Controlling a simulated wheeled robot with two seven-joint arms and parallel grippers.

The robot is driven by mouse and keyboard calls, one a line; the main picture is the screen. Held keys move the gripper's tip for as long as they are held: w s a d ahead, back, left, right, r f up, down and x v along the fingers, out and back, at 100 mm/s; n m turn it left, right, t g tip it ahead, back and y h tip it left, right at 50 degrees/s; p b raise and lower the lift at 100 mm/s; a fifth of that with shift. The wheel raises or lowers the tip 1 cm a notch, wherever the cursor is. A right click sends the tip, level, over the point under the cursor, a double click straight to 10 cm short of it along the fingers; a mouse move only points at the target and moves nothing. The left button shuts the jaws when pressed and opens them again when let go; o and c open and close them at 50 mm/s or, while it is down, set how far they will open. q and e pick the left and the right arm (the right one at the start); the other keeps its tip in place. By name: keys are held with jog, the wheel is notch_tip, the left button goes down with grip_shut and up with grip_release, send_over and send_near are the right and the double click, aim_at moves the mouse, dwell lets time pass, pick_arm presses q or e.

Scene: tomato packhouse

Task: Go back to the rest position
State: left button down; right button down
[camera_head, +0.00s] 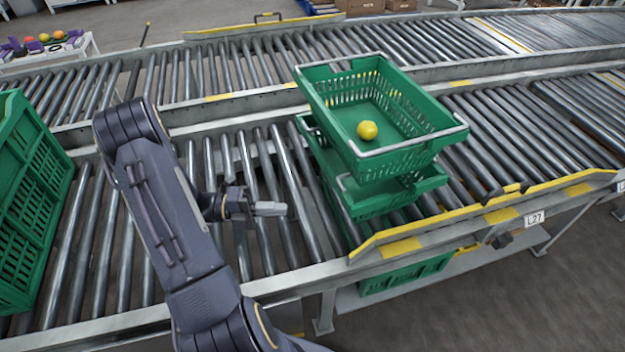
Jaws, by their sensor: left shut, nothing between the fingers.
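My left gripper (270,209) is shut and empty. It hangs over the near roller conveyor (290,240), with its fingers pointing right. It is left of a stack of green baskets (400,161) and apart from them. My left arm reaches in from the bottom edge, bends at the upper left and hides part of the rollers. A yellow tomato (367,130) lies in the top basket. My right gripper does not show.
A large green crate (25,200) stands on the rollers at the left edge. A yellow-striped guide rail (440,226) edges the near conveyor at the right. A second roller conveyor (230,68) runs behind. Another green basket (405,276) sits below the near conveyor. Rollers around the gripper are bare.

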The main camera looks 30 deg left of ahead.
pick_arm(q)
jog(key=s+d+r+m+g+y, duration=0.25)
jog(key=d+r+m+g, duration=0.65)
jog(key=m, duration=0.6)
jog(key=s+d+r+m+t+y, duration=0.2)
jog(key=s+d+m+y, duration=0.15)
jog(key=m, duration=0.95)
jog(key=s+d+r+m+t+y, duration=0.25)
jog(key=s+m+y, duration=0.25)
jog(key=m, duration=0.7)
notch_tip(320, 180, up, 25)
jog(key=m+p, duration=0.1)
jog(key=p, duration=2.4)
jog(key=shift+d, duration=0.2)
jog(key=shift+s+f, duration=0.1)
